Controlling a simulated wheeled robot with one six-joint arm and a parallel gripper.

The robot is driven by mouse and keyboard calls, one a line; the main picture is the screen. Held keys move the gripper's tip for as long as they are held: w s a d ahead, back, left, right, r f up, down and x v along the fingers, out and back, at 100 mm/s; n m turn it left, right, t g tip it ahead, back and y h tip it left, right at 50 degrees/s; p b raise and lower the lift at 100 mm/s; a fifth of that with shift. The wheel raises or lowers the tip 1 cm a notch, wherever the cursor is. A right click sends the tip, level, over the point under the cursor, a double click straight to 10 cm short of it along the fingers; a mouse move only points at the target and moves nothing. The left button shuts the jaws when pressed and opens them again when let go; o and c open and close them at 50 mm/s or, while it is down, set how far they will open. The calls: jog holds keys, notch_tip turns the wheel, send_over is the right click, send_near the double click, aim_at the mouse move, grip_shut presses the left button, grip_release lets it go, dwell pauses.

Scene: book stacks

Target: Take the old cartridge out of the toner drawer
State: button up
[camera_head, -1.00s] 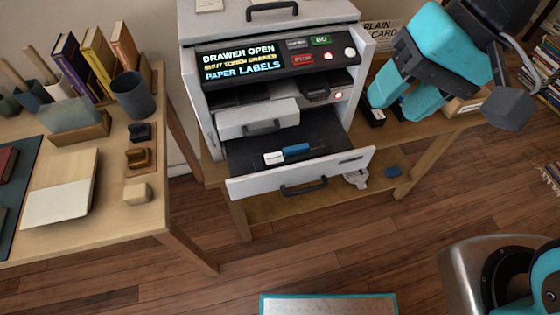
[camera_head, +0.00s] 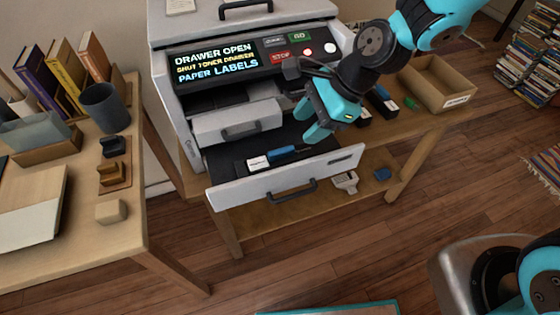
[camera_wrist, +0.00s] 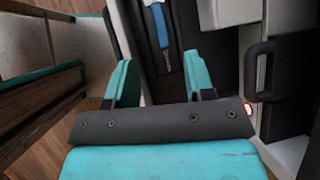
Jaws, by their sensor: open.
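The toner drawer (camera_head: 235,194) is pulled out of the printer's front. The old cartridge lies in it, dark with a blue section (camera_head: 283,153) and a white label at its left end. My gripper (camera_head: 325,124) is open and empty above the drawer's right part, to the right of the cartridge's blue section. In the wrist view, the cartridge's blue section (camera_wrist: 161,25) shows beyond and between the two teal fingers (camera_wrist: 162,78), apart from them. The cartridge's dark end runs towards the fingers.
The printer display (camera_head: 216,60) reads "DRAWER OPEN". A paper tray (camera_head: 235,124) juts out above the drawer. Dark cartridges (camera_head: 383,100) and an open box (camera_head: 436,92) stand on the printer table to the right. A wooden table (camera_head: 120,235) with books stands at left.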

aim_at(282, 150)
jog(key=x, duration=0.8)
jog(key=shift+a+f, duration=0.1)
